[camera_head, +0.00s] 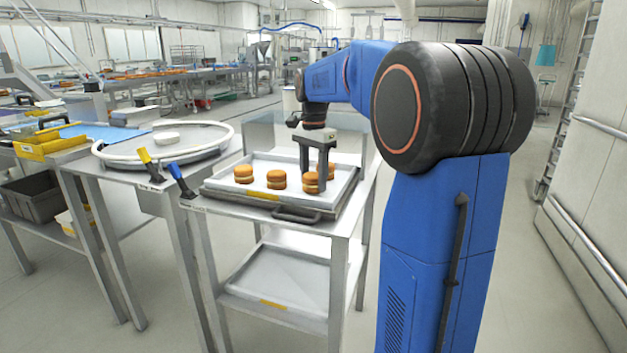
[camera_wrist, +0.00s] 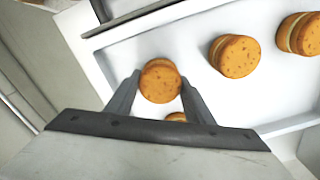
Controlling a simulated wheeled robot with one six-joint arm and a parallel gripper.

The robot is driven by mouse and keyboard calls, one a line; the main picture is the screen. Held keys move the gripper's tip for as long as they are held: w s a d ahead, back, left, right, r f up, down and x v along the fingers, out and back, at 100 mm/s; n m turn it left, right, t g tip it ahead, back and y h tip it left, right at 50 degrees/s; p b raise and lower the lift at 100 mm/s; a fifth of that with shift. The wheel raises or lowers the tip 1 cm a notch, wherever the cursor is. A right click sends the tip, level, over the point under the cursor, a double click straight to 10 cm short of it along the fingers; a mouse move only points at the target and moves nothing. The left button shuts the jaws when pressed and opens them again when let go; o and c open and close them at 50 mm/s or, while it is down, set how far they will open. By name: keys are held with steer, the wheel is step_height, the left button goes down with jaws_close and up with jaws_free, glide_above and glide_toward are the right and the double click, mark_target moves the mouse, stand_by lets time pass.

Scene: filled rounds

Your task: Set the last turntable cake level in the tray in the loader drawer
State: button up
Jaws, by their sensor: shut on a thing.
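The white tray (camera_head: 262,158) sits in the loader drawer (camera_head: 263,212), on a steel table. It bears several orange-brown filled cakes. My gripper (camera_head: 312,181) is lowered into the tray and shut on the cake (camera_head: 310,183) at the near right. In the wrist view this held cake (camera_wrist: 160,81) is between both fingertips of my gripper (camera_wrist: 161,86). It looks level, at or close to the tray floor; contact cannot be told. Another cake (camera_wrist: 177,117) lies just behind it, mostly hidden by my gripper. The turntable (camera_head: 196,158), left of the drawer, shows no cake.
Two cakes, one at the left (camera_head: 243,174) and one in the middle (camera_head: 276,180), stand in line with the held one. The drawer has a dark front handle (camera_head: 296,214).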

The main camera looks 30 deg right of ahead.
mark_target(314, 174)
steer(key=shift+f, duration=0.3)
steer(key=shift+f, duration=0.1)
steer(key=o, duration=0.7)
step_height(314, 174, up, 12)
steer(key=s+a+f+n+t, duration=0.1)
steer(key=s+a+f+n, duration=0.4)
steer(key=s+f, duration=0.3)
steer(key=s+a+f+n+t, duration=0.2)
steer(key=s+a+f+n, duration=0.3)
steer(key=s+f, duration=0.3)
steer(key=s+a+f+n+t, duration=0.1)
steer(key=s+a+f+n, duration=0.4)
steer(key=s, duration=0.9)
step_height(314, 174, down, 4)
steer(key=shift+s+a+r+n+t, duration=0.2)
steer(key=shift+a+n+t, duration=0.2)
steer(key=shift+a, duration=0.15)
